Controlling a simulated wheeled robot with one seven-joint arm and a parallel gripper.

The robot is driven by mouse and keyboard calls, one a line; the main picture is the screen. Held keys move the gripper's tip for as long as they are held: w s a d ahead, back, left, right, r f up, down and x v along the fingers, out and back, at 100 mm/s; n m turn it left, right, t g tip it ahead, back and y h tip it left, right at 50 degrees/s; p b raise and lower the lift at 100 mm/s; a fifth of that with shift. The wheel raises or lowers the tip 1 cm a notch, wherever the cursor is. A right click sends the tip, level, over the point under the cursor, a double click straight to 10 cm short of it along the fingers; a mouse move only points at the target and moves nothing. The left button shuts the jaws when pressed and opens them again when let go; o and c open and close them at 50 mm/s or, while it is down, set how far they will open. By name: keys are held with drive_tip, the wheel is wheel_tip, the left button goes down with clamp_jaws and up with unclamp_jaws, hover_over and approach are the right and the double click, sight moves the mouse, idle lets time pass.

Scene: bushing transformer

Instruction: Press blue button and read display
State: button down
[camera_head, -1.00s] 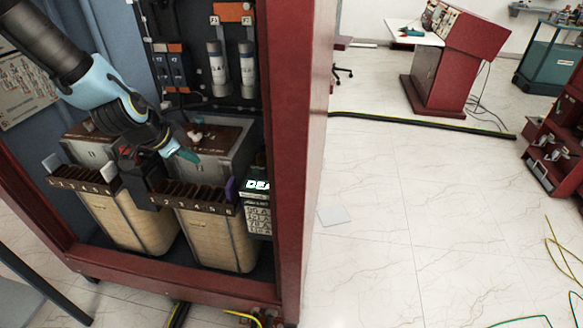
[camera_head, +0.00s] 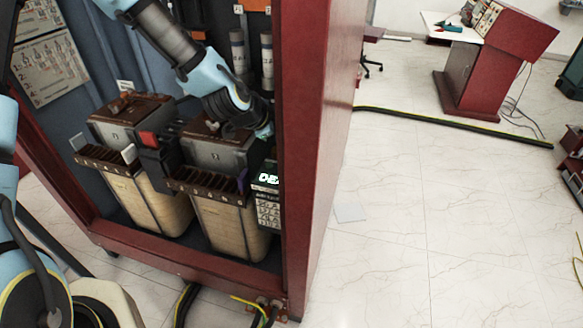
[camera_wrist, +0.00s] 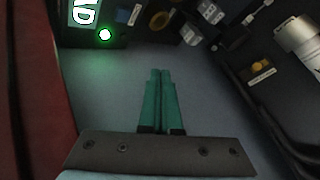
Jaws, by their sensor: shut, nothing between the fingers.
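My gripper is shut and empty. Its teal fingers lie together in the wrist view (camera_wrist: 162,75), and in the head view their tips (camera_head: 266,131) are inside the cabinet, above the display box. The fingers are apart from both.
Two transformer blocks with brown tops, left (camera_head: 135,116) and right (camera_head: 212,146), stand in the red cabinet. A red button (camera_head: 147,139) sits between them. The red cabinet side (camera_head: 318,130) borders the display closely.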

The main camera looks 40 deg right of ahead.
drive_tip(key=shift+f, duration=0.1)
wheel_tip(320, 180, down, 8)
drive_tip(key=b, duration=0.4)
drive_tip(key=shift+r+b, duration=0.2)
drive_tip(key=shift+b, duration=0.2)
drive_tip(key=shift+f+b, duration=0.45)
drive_tip(key=shift+f, duration=0.05)
drive_tip(key=shift+f, duration=0.1)
idle(1.1)
drive_tip(key=shift+f+b, duration=0.3)
drive_tip(key=shift+b, duration=0.2)
drive_tip(key=shift+f+b, duration=0.45)
idle(0.5)
drive_tip(key=shift+r, duration=0.15)
drive_tip(key=shift+r+p, duration=0.5)
drive_tip(key=shift+r, duration=0.25)
